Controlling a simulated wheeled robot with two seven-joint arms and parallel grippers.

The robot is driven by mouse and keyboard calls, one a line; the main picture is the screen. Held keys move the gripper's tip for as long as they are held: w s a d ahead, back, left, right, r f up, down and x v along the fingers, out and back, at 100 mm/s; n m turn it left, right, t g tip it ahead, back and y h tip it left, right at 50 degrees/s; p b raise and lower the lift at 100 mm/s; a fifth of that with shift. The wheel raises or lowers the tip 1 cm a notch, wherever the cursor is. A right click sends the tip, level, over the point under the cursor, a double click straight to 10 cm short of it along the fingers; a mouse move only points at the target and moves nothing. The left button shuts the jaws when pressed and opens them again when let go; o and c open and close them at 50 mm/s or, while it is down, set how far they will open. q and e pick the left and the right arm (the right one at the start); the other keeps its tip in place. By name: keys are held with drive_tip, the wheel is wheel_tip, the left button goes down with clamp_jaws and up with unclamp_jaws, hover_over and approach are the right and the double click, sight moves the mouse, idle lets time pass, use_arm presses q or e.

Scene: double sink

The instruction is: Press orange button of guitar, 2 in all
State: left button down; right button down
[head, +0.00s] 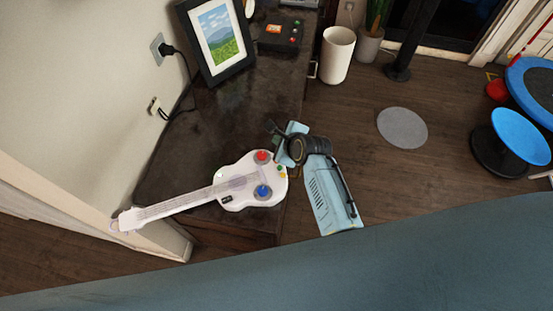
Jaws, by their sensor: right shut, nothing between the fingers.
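A white toy guitar (238,182) lies flat on the dark cabinet top, its neck pointing to the lower left. Its body carries a large red-orange button (262,156) near the upper edge and a large blue button (262,191) below. Small green and yellow buttons (280,171) sit at the right end of the body. I cannot tell for sure which button is the orange one. My right gripper (272,128) is shut and empty, just above the guitar's upper right end in the picture, apart from the red-orange button. My left gripper is not in view.
The dark cabinet top (215,120) is clear between the guitar and a framed picture (218,38). A black box with buttons (281,36) stands at the back. A plugged cable (187,85) runs along the wall. A white bin (337,55) stands on the floor.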

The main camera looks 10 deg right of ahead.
drive_tip(key=shift+f, duration=0.15)
wheel_tip(320, 180, down, 8)
drive_tip(key=b, duration=0.8)
drive_tip(key=shift+f, duration=0.25)
drive_tip(key=shift+f, duration=0.15)
idle(1.4)
drive_tip(key=shift+f, duration=0.3)
drive_tip(key=shift+f+b, duration=0.45)
idle(0.5)
idle(0.4)
drive_tip(key=shift+r+p, duration=0.85)
drive_tip(key=shift+p, duration=0.25)
